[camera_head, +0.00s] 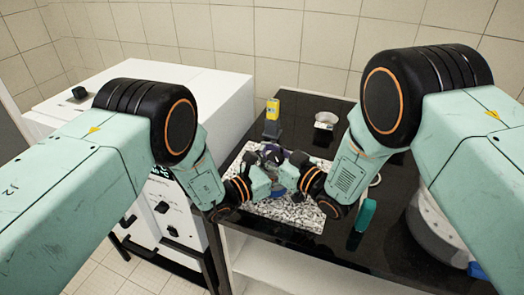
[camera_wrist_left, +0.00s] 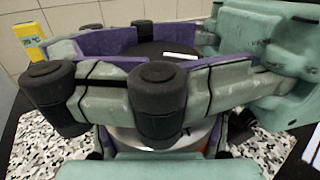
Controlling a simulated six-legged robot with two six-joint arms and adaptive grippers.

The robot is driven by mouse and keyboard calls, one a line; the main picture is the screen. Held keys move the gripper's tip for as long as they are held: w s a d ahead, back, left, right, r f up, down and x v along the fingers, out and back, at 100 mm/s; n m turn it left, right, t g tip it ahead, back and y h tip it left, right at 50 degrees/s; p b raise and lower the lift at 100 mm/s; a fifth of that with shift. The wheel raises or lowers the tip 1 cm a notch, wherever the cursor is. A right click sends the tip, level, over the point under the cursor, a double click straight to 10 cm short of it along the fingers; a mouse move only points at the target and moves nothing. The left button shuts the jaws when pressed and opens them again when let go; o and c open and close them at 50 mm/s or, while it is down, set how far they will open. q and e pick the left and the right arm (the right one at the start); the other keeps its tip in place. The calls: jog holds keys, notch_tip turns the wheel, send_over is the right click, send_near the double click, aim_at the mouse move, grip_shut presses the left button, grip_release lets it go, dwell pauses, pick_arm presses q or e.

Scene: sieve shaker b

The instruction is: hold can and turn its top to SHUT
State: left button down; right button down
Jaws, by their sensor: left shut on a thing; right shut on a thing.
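The can stands between my two grippers on the speckled mat (camera_head: 305,213), mostly hidden by them in the head view. In the left wrist view its dark round top (camera_wrist_left: 150,48) carries a white mark too small to read, and a strip of its pale metal body (camera_wrist_left: 150,138) shows below. My right gripper (camera_head: 287,168) is shut on the top, its purple-padded fingers (camera_wrist_left: 215,75) on opposite sides of it. My left gripper (camera_head: 264,182) is shut on the can's body lower down; its grip is largely hidden.
A yellow device (camera_head: 272,108) on a dark block and a small pale dish-like item (camera_head: 326,119) stand behind on the black table. A teal item (camera_head: 365,215) stands to the right. A white cabinet (camera_head: 215,92) is at left, a grey round machine (camera_head: 437,235) at right.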

aim_at(281, 163)
jog(key=shift+d+m+t+h, duration=0.1)
jog(key=shift+m+t+h, duration=0.4)
jog(key=shift+t+h, duration=0.1)
jog(key=shift+w+m+t+h, duration=0.1)
jog(key=shift+m+t+h, duration=0.3)
jog(key=c, duration=1.1)
grip_release()
jog(key=shift+d, duration=0.1)
jog(key=v, duration=1.2)
jog(key=shift+o, duration=0.3)
